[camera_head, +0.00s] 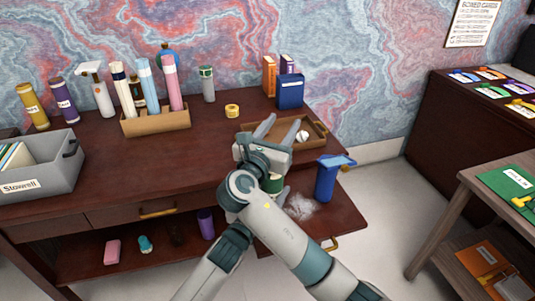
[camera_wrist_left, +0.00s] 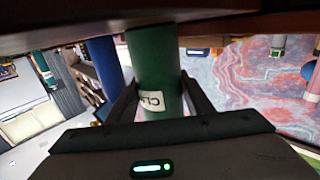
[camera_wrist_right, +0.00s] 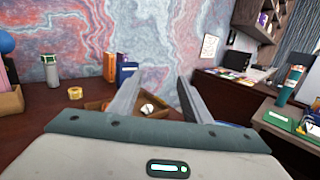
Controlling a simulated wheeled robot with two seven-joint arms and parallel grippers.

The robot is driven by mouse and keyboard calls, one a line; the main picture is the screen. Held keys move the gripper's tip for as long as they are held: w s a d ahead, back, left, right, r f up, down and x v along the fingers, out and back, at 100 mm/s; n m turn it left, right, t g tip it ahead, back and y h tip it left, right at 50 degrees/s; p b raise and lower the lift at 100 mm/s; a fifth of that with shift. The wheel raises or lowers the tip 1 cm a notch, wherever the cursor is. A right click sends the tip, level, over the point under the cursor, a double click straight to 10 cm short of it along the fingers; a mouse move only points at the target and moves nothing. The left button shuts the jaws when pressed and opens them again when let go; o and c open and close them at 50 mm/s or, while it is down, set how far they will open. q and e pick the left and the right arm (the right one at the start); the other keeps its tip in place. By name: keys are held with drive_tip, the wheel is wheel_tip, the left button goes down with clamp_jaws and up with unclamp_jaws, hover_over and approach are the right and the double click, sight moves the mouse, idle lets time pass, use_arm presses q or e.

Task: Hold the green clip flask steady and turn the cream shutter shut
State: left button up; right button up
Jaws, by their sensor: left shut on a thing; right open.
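The green flask (camera_wrist_left: 155,65), with a white label whose visible letters read "CL", stands between the fingers of my left gripper (camera_wrist_left: 158,95), which is shut on it. In the head view only a small part of the green flask (camera_head: 274,184) shows beneath my right arm, near the desk's front edge. My right gripper (camera_head: 280,126) is open and empty, above the desk beside a wooden tray (camera_head: 318,128); its fingers also show in the right wrist view (camera_wrist_right: 155,95). I cannot make out the cream shutter; the flask's top is hidden.
A small white item (camera_head: 302,136) lies in the tray. A blue container (camera_head: 325,181) stands right of the flask. A yellow tape roll (camera_head: 232,111), a bottle caddy (camera_head: 156,122) and a grey bin (camera_head: 45,172) are on the desk. The desk's left middle is clear.

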drive_tip(key=s+f+n+y, duration=0.1)
drive_tip(key=n+y, duration=0.1)
drive_tip(key=y, duration=0.2)
drive_tip(key=s+f+n+t+y, duration=0.1)
drive_tip(key=n+y, duration=0.2)
drive_tip(key=y, duration=0.1)
drive_tip(key=s+f+n+t+y, duration=0.1)
drive_tip(key=f+n+y, duration=0.1)
drive_tip(key=n+y, duration=0.1)
drive_tip(key=shift+s+d+y, duration=0.15)
drive_tip(key=shift+s+y, duration=0.25)
drive_tip(key=shift+y, duration=0.2)
drive_tip(key=s+d+f+n+g+y, duration=0.2)
drive_tip(key=s+f+n+g+y, duration=0.1)
drive_tip(key=s+f, duration=0.3)
drive_tip(key=shift+s+f+g+y, duration=0.15)
drive_tip(key=shift+s+g+y, duration=0.45)
drive_tip(key=shift+y, duration=0.3)
drive_tip(key=shift+a, duration=0.1)
drive_tip(key=x, duration=1.2)
